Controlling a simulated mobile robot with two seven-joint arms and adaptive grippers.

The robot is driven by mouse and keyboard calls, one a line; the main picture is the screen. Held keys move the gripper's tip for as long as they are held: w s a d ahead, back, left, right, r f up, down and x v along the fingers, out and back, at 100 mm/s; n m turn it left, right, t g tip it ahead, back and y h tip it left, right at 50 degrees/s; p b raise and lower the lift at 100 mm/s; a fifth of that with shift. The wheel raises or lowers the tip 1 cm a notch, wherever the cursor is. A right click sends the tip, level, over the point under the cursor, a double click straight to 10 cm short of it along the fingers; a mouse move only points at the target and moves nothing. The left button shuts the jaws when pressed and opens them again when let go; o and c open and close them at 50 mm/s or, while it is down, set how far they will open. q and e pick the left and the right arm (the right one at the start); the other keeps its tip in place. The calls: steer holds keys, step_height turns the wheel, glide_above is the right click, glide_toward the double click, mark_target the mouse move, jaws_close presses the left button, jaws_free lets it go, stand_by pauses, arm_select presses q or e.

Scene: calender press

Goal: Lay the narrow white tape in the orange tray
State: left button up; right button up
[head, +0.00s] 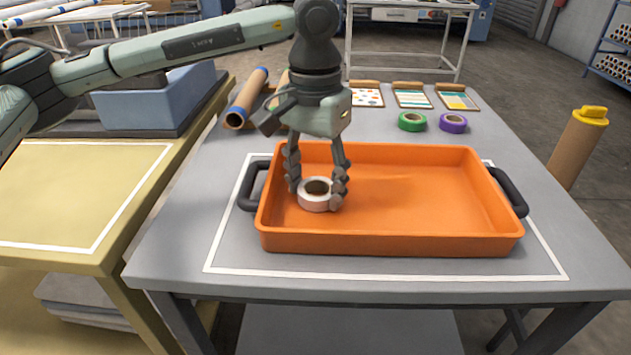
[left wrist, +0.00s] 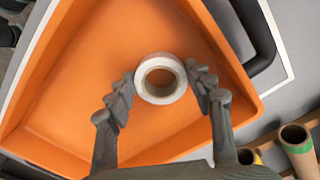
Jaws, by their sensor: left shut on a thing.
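The narrow white tape (head: 315,203) is a white roll with a brown core. It lies flat between the fingers of my left gripper (head: 318,191), which is shut on it. The roll is inside the orange tray (head: 410,243), at its left end. I cannot tell for sure whether it touches the tray floor. In the left wrist view the tape (left wrist: 161,97) sits between both fingertips, with the orange tray (left wrist: 75,70) around it. The tray has two dark handles and stands on the grey table. My right gripper is not in view.
A green tape roll (head: 412,122) and a purple tape roll (head: 453,123) stand behind the tray, near several patterned sample cards. A tan roll with a blue end (head: 247,98) lies at the back left. A yellow-capped tube (head: 578,147) stands at the right. The tray's middle and right are empty.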

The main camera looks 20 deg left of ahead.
mark_target(315, 189)
arm_select(q)
steer(key=o, duration=1.1)
steer(key=shift+f, duration=0.1)
steer(key=shift+c, duration=0.2)
step_height(315, 189, up, 12)
